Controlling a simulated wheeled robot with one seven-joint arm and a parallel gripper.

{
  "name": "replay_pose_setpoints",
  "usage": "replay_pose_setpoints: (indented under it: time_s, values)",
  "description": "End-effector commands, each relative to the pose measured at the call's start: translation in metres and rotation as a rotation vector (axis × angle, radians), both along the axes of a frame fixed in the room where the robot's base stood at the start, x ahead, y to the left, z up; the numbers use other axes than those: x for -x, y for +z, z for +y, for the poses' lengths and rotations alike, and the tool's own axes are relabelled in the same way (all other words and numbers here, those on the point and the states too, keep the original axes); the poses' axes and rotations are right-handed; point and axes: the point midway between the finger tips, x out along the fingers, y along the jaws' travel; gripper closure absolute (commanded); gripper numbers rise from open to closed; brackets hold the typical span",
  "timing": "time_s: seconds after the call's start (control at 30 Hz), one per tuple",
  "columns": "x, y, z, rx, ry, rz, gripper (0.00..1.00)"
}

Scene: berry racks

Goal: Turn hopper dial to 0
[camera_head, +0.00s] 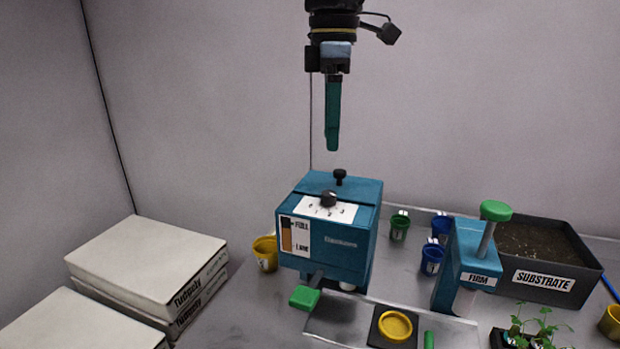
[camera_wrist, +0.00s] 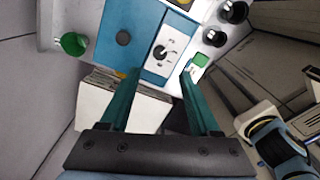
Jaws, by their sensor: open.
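The hopper (camera_head: 352,262) is a blue box standing on the bench in the head view. On its top is a white plate with numbers, and the black dial (camera_head: 328,199) sits on it. The dial also shows in the wrist view (camera_wrist: 159,52); which number it points at is too small to tell. My gripper (camera_head: 333,148) hangs pointing down above the hopper, clear of the dial. In the wrist view my gripper (camera_wrist: 160,74) has its two green fingers apart with nothing between them, and the dial shows just beyond the gap.
A small black knob (camera_head: 340,176) stands behind the dial on the hopper top. A green-tipped lever (camera_head: 304,297) sticks out at the hopper's front. A press with a green top (camera_head: 496,210) and a substrate tray (camera_head: 603,285) stand to the right. Supply boxes (camera_head: 150,262) lie left.

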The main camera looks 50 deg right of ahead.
Motion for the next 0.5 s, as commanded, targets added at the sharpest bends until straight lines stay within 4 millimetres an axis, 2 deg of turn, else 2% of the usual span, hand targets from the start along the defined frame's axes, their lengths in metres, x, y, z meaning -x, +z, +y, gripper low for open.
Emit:
replay_pose_setpoints:
  time_s: [0.5]
  values:
    - [0.0,-0.084,0.002,-0.003,0.0,0.001,0.37]
